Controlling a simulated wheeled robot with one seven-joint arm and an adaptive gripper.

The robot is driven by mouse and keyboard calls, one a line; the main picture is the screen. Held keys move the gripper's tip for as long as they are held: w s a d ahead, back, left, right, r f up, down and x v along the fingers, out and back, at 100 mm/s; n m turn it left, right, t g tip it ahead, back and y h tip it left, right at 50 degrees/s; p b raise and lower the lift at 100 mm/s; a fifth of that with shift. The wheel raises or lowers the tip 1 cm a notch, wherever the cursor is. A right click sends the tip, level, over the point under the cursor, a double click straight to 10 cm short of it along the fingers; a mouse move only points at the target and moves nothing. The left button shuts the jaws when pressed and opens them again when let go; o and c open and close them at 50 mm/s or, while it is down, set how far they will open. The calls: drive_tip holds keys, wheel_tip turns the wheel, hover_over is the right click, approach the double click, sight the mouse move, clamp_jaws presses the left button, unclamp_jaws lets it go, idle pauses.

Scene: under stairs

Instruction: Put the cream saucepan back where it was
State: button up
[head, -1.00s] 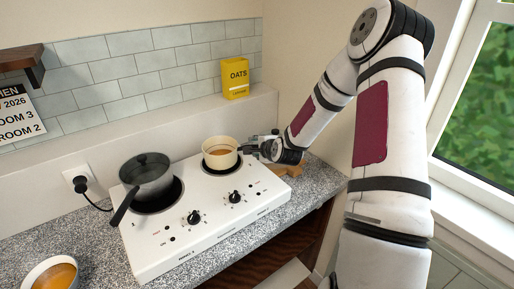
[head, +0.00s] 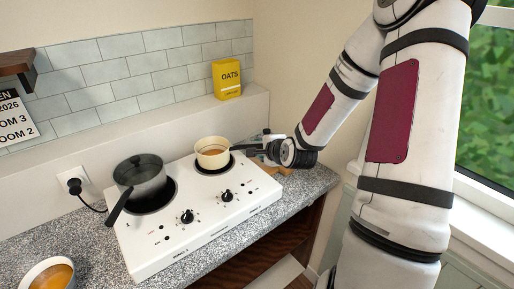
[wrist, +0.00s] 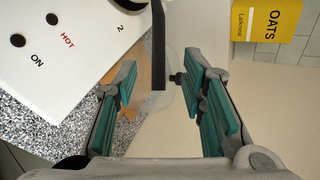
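The cream saucepan (head: 212,153) stands upright on the right hotplate (head: 229,168) of the white hob, with orange-brown contents inside. Its dark handle points right toward my gripper (head: 264,148). In the wrist view the black handle (wrist: 158,45) comes in from the top and ends between the teal-padded fingers of my gripper (wrist: 160,65). The fingers are wide apart, with a clear gap on both sides of the handle.
A grey saucepan (head: 141,177) with a dark handle stands on the left hotplate. A bowl (head: 48,274) is at front left. A wooden board (head: 285,170) and a translucent item with a dark cap (wrist: 167,98) are near my gripper. The yellow oats box (head: 227,79) stands on the ledge.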

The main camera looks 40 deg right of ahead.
drive_tip(key=s+a+r+n+g, duration=0.4)
drive_tip(key=s+a+r+n, duration=0.6)
drive_tip(key=a+r+n, duration=0.4)
drive_tip(key=s+a+r+n+g+y, duration=0.1)
drive_tip(key=s+a+r+n, duration=0.2)
drive_tip(key=s, duration=0.5)
drive_tip(key=s+a+r+n+g+y, duration=0.1)
drive_tip(key=s+a+r+n, duration=0.2)
drive_tip(key=s+a+n, duration=0.2)
drive_tip(key=s, duration=0.3)
drive_tip(key=shift+s+a+r, duration=0.25)
drive_tip(key=shift+s+a, duration=0.1)
drive_tip(key=shift+s, duration=0.05)
